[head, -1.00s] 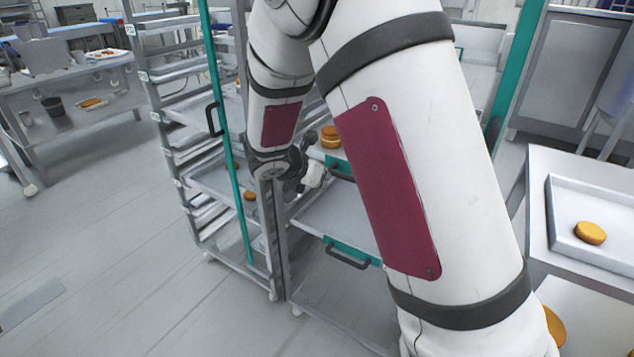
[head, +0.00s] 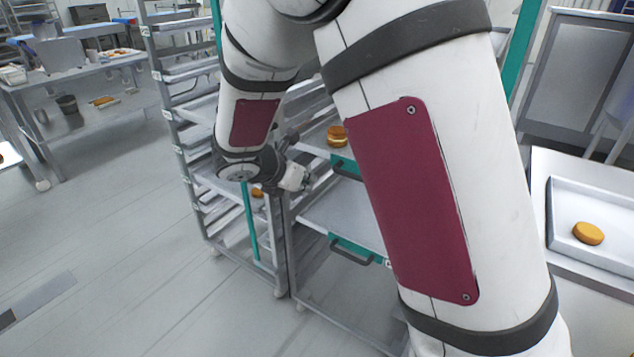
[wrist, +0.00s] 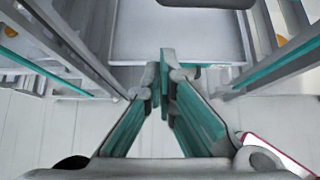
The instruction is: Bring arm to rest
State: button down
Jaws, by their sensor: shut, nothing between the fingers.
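My gripper (wrist: 163,95) is shut and empty in the wrist view, its teal-padded fingers meeting in front of the rack. In the head view my white arm with maroon panels crosses the middle, and the gripper end (head: 300,178) is partly seen beside the rack shelves. It is apart from the filled round (head: 337,136) on a rack tray. My arm hides part of the rack behind it.
A metal rack (head: 185,150) with teal bars and trays (head: 340,215) stands close around the gripper. A tray (head: 560,235) on the right table bears one round (head: 588,233). A workbench (head: 85,80) is at the far left.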

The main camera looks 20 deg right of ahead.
jog(key=s+d+r+m+g+y+p, duration=0.1)
jog(key=s+d+r+m+p, duration=0.1)
jog(key=s+r+m, duration=0.65)
jog(key=s+d+r+m+g+y+p, duration=0.15)
jog(key=s+r+m, duration=0.35)
jog(key=s, duration=0.6)
jog(key=s+a+r+m+y+p, duration=0.2)
jog(key=s+m, duration=0.3)
jog(key=s, duration=0.3)
jog(key=s+a+r+m+t+y+p, duration=0.1)
jog(key=s+a+r+m+y+p, duration=0.1)
jog(key=s+r+m, duration=0.3)
jog(key=s+a+m+y, duration=0.1)
jog(key=s, duration=0.2)
jog(key=shift+s+a+y, duration=0.35)
jog(key=shift+s, duration=0.05)
jog(key=shift+m, duration=0.25)
